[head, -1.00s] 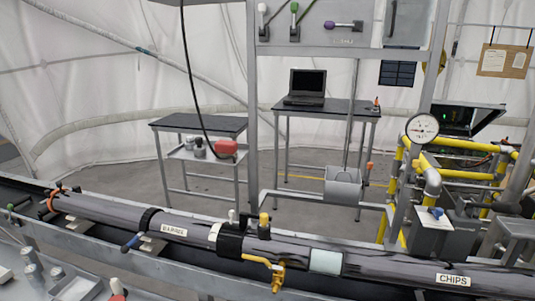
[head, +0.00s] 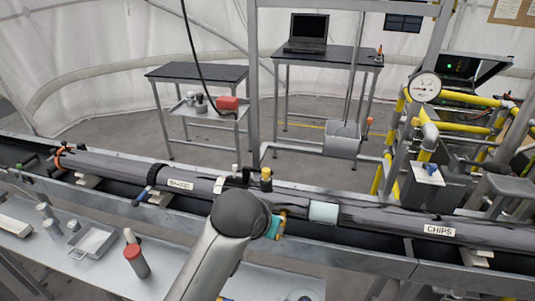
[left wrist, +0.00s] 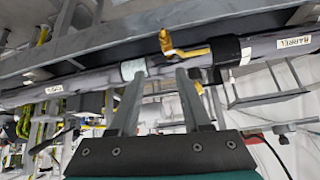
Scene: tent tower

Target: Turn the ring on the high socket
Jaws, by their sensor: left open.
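The long grey tube labelled BARREL and CHIPS (head: 385,217) runs across the head view. A black upright fitting with a yellow top (head: 266,176) stands on its collar, beside shorter black and white-topped ones; I cannot tell which is the high socket or make out its ring. My left gripper (head: 272,228) is mostly hidden behind my wrist, in front of the tube. In the left wrist view my left gripper (left wrist: 161,75) is open and empty, its fingers towards the tube, near the yellow handle (left wrist: 180,48) and black collar (left wrist: 226,48). My right gripper is out of view.
A pressure gauge (head: 424,87) and yellow pipes stand at the right. A laptop table (head: 330,57) stands behind.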

